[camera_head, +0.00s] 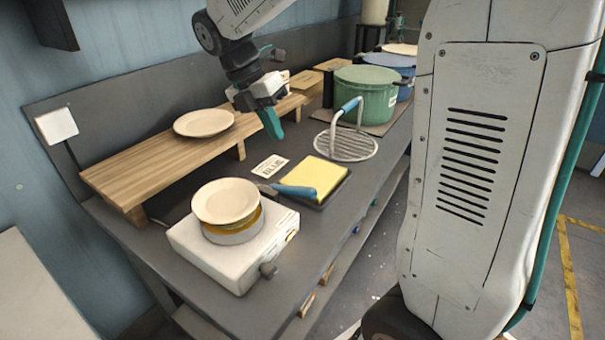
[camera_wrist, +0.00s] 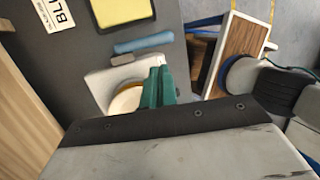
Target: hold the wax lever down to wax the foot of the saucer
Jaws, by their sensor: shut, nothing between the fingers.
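The cream saucer (camera_head: 225,198) sits on a round, yellow-rimmed pan (camera_head: 236,236) on top of a white box-shaped wax unit (camera_head: 196,252). Its underside is hidden. A blue-handled bar (camera_head: 298,190), which looks like the wax lever, reaches from beside the saucer toward the yellow pad; it also shows in the wrist view (camera_wrist: 143,43). My gripper (camera_head: 275,133) has teal fingers, shut and empty, pointing down above the table behind the lever, apart from it. In the wrist view the fingers (camera_wrist: 160,70) partly cover the saucer (camera_wrist: 124,101).
A yellow pad (camera_head: 318,176) lies in a dark tray beside the lever. A wooden shelf (camera_head: 160,158) holds a cream plate (camera_head: 203,123). A printed card (camera_head: 270,166), a round grid with a blue handle (camera_head: 346,146) and a green pot (camera_head: 364,97) stand farther right.

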